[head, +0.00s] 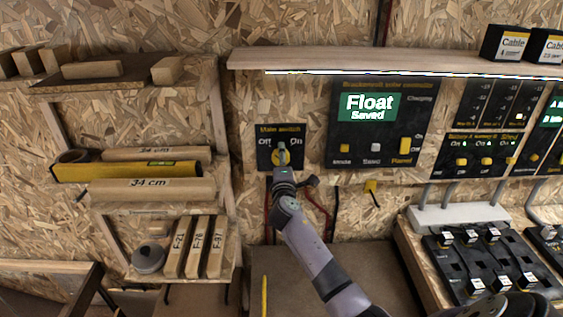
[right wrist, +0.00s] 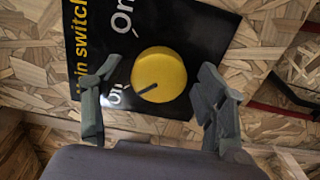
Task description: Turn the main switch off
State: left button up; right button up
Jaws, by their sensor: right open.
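The main switch is a yellow round knob (right wrist: 159,74) on a black panel (head: 265,130) on the chipboard wall. In the right wrist view its dark mark points down-left, to the side of the lower, partly glare-covered label that reads like "Off"; the "On" label is at the top. My right gripper (head: 282,158) is in front of the knob in the head view and partly hides it. In the right wrist view the right gripper (right wrist: 158,72) is open, one finger on each side of the knob, with visible gaps. My left gripper is not in view.
Right of the switch is a solar controller panel (head: 345,150) with a green screen reading "Float Saved". A wooden shelf (head: 330,60) runs above. Cables (head: 325,205) hang below. Shelves with wood pieces (head: 150,190) stand at left.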

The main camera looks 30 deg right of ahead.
jog(key=shift+s+a, duration=0.1)
jog(key=v, duration=1.1)
jog(key=shift+s+a, duration=0.3)
jog(key=shift+f, duration=0.15)
